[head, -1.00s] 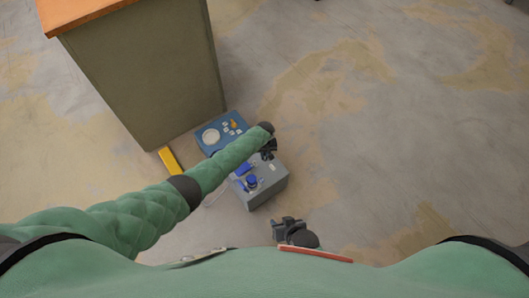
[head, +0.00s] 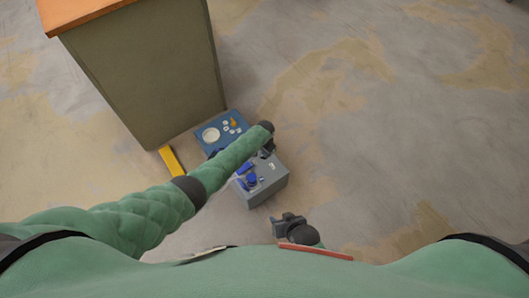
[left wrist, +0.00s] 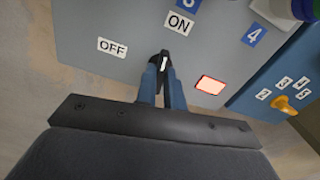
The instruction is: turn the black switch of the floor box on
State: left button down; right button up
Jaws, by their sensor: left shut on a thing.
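The grey floor box (head: 272,187) stands on the floor with blue parts on its top. In the left wrist view its grey panel (left wrist: 95,22) has an OFF label (left wrist: 112,47) and an ON label (left wrist: 180,23). The black switch (left wrist: 165,56) has a white mark that points roughly up, nearer the ON direction than OFF. My left gripper (left wrist: 163,74) is shut on the switch, one blue finger on each side. A red-edged, pale rectangle (left wrist: 210,85) sits right of the switch. My right gripper (head: 287,222) hangs in front of the box, apart from it; its jaws are unclear.
A blue box (head: 232,122) with a pale round part and an orange knob (left wrist: 282,103) adjoins the grey box. A yellow block (head: 171,161) lies by a large olive cabinet (head: 150,80) with an orange top. The floor to the right is clear.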

pick_arm(q)
jog(key=shift+m, duration=0.8)
pick_arm(e)
jog(key=shift+w, duration=0.15)
pick_arm(q)
jog(key=c, duration=1.5)
grip_release()
jog(key=shift+r, duration=0.1)
